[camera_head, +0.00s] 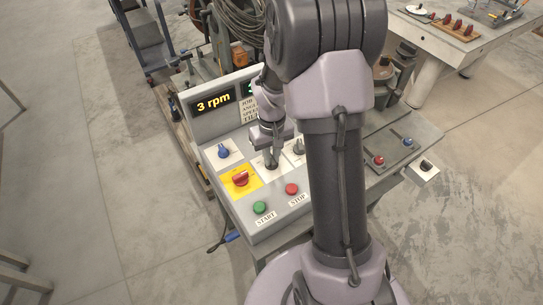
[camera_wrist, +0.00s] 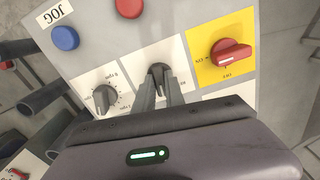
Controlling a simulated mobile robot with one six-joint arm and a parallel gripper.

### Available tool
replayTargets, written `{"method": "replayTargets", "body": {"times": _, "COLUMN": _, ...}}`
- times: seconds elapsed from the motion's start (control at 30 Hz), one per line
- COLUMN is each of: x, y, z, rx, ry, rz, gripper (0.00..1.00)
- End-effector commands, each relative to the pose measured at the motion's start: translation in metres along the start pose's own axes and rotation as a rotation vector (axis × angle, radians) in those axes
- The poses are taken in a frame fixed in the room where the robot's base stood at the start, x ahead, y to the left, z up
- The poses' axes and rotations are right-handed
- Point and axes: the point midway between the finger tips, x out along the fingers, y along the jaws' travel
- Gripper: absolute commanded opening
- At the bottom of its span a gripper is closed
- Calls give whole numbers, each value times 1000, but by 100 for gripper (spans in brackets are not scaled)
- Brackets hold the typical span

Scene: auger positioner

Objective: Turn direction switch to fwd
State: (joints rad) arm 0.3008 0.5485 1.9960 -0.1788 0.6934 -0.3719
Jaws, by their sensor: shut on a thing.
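The direction switch appears to be the small dark knob (camera_wrist: 158,69) on a white plate in the middle of the control panel. My gripper (camera_wrist: 160,84) is shut on this knob in the wrist view, with one finger on either side of it. In the head view my gripper (camera_head: 271,163) reaches down to the same white plate, between the yellow-plated switch and a grey knob. The fingers cover much of the knob, and the markings around it cannot be read, so its setting is unclear.
A red rotary switch (camera_wrist: 231,52) on yellow and a grey rpm knob (camera_wrist: 104,100) flank the held knob. A blue JOG button (camera_wrist: 65,38) and a red button (camera_wrist: 129,7) are close. The head view shows a green START button (camera_head: 260,207) and a "3 rpm" display (camera_head: 213,103).

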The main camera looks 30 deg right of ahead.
Motion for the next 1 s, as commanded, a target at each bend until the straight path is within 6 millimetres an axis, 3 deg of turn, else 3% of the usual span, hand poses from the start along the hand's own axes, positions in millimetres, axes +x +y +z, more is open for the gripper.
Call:
{"method": "replayTargets", "body": {"times": 0.6, "x": 0, "y": 0, "z": 0, "rx": 489, "ry": 1, "rz": 0, "gripper": 0}}
{"method": "replayTargets", "body": {"times": 1.0, "x": 0, "y": 0, "z": -1, "rx": 641, "ry": 2, "rz": 0, "gripper": 0}}
